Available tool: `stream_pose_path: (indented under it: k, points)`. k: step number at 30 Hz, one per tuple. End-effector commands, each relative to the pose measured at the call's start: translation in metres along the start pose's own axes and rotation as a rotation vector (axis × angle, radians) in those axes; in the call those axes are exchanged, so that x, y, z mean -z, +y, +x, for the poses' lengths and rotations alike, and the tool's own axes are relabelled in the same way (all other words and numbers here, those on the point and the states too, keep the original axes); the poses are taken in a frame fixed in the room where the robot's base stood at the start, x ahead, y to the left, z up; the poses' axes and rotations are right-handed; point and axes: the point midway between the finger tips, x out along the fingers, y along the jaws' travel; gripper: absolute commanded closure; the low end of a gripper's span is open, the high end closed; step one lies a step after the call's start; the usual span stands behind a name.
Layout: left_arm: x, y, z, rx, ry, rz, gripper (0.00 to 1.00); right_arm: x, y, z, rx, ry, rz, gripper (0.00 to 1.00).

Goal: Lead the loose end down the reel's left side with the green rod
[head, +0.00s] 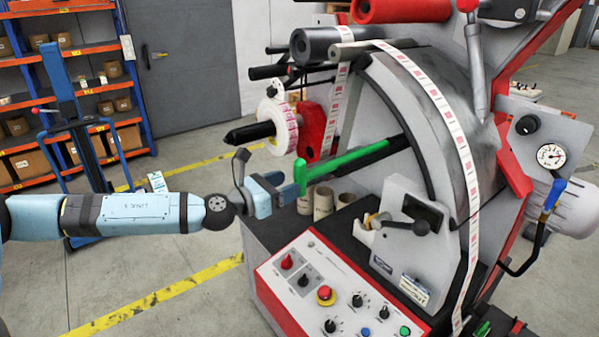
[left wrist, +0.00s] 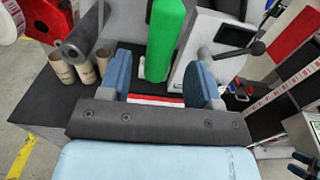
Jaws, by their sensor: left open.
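The green rod (head: 345,159) has a crosspiece at its left end and runs right to a dark end at the machine's face. My left gripper (head: 284,186) is open beside the crosspiece. In the left wrist view the green crosspiece (left wrist: 167,38) shows between the directions of my two blue fingers (left wrist: 162,85); I cannot tell if it is within their reach. The reel (head: 275,127), white with red print, sits on a black spindle. A label strip (head: 338,108) hangs from the top roller to the reel's right; its lower end is hidden.
Another strip (head: 452,130) runs down the large grey drum (head: 400,95). A control panel (head: 335,290) with buttons and knobs lies below. Cardboard cores (head: 323,202) stand on the dark deck near my gripper.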

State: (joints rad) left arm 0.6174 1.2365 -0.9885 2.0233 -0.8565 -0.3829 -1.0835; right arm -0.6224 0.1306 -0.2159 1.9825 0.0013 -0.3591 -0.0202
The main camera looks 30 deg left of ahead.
Motion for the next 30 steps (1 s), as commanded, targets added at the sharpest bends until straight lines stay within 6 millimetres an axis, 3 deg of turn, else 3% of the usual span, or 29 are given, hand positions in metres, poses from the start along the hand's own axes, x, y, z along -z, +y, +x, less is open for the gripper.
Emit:
stream_pose_path:
  k: [12, 27, 30]
  points:
    - [-0.002, 0.0, 0.038, -0.001, -0.001, 0.0, 0.43, 0.012, 0.002, -0.011, -0.012, -0.007, 0.017, 0.36]
    - [0.0, 0.0, 0.046, 0.0, 0.0, 0.0, 0.43, 0.012, 0.002, -0.008, -0.018, -0.009, 0.039, 0.36]
    - [0.0, 0.0, 0.046, 0.0, 0.0, 0.0, 0.63, 0.012, 0.002, -0.008, -0.018, -0.009, 0.036, 0.36]
